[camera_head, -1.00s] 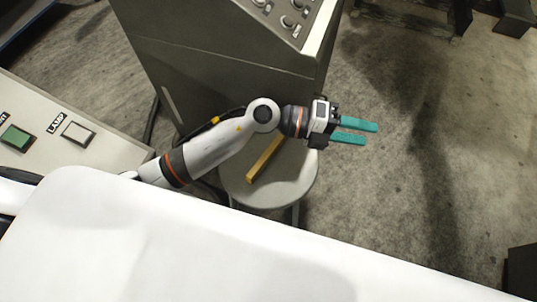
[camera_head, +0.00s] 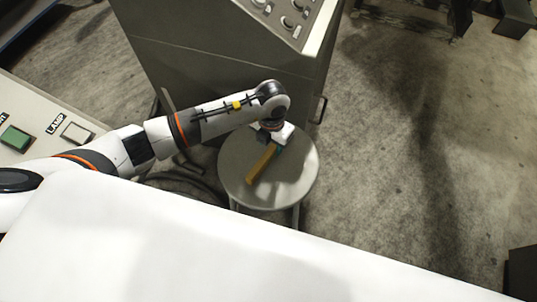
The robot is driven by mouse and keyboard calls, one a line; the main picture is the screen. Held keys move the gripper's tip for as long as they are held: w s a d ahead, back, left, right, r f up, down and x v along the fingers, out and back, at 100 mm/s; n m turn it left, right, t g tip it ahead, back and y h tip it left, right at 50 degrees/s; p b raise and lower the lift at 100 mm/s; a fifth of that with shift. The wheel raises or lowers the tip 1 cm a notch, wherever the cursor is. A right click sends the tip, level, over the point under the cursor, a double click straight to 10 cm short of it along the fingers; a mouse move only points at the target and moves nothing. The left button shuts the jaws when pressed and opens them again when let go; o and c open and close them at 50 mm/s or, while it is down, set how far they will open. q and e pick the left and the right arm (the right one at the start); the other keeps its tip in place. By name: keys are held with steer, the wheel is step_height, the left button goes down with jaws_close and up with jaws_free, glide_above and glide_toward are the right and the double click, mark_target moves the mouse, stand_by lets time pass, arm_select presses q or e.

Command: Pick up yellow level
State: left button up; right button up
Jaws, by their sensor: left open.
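The yellow level (camera_head: 260,165) is a narrow yellow bar lying on a round grey stool (camera_head: 298,180), slanted from lower left to upper right. My left gripper (camera_head: 277,152) points down over the level's upper right end. Its jaws are open, but the wrist hides most of the fingers; only a bit of teal shows beside the level. I cannot tell whether the fingers touch the level. My right gripper is not in view.
A grey control cabinet (camera_head: 215,60) with knobs stands right behind the stool. A console (camera_head: 40,125) with green and white buttons is at the left. Concrete floor to the right of the stool is free.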

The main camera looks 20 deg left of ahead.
mark_target(269, 152)
arm_select(q)
steer(key=shift+s+a+f, duration=0.15)
steer(key=shift+f, duration=1.25)
steer(key=shift+s+a+f, duration=0.1)
steer(key=shift+s+f, duration=0.05)
steer(key=shift+f, duration=1.2)
jaws_close()
